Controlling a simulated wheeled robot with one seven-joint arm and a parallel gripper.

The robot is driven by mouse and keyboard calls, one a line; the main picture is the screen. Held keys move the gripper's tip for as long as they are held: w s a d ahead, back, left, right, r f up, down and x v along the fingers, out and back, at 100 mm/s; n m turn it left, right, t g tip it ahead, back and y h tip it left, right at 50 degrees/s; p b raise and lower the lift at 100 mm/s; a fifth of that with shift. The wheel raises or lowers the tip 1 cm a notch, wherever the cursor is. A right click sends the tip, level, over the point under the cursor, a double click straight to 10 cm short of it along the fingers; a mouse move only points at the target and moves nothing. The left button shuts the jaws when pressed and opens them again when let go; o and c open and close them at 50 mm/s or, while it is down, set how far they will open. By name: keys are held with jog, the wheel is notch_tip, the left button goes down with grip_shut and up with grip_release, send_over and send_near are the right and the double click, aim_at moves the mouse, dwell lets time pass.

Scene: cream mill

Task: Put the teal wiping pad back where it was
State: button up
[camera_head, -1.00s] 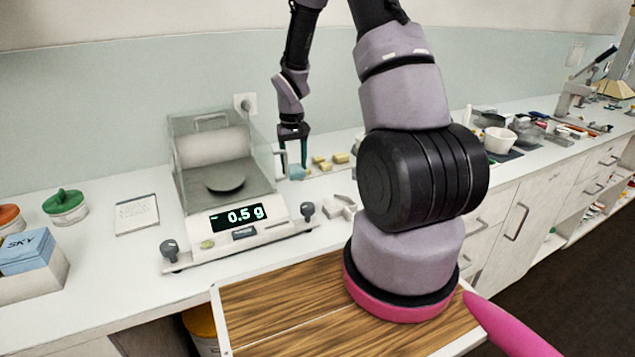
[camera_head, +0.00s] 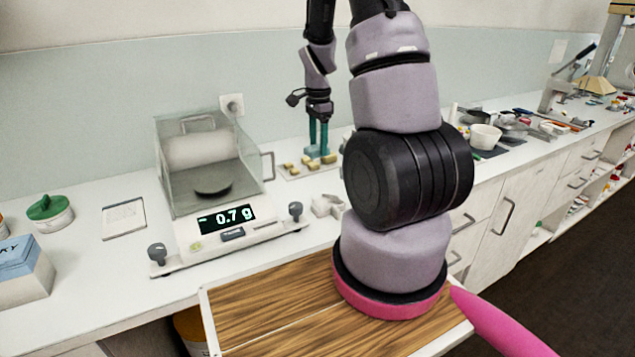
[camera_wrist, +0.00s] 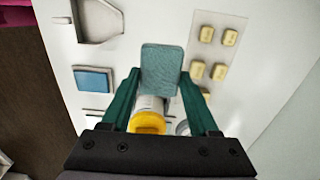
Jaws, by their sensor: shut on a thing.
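My gripper (camera_head: 318,148) hangs over the back of the counter, right of the balance. In the wrist view its two dark green fingers close on the sides of the teal wiping pad (camera_wrist: 162,68), near the fingertips. The pad is above the white counter. In the head view I cannot pick the pad out clearly from the fingers and the yellow blocks behind them.
Yellow blocks (camera_wrist: 197,70) lie on a pale board beside the pad. A blue piece (camera_wrist: 93,80) sits in a grey-rimmed holder at left. A yellow-topped container (camera_wrist: 149,123) stands partly hidden between the fingers.

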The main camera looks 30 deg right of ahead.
aim_at(319, 183)
notch_tip(319, 183, down, 10)
jog(key=shift+d+r, duration=0.1)
jog(key=shift+r, duration=0.1)
dwell(0.3)
jog(key=o, duration=1.3)
jog(key=shift+f, duration=0.15)
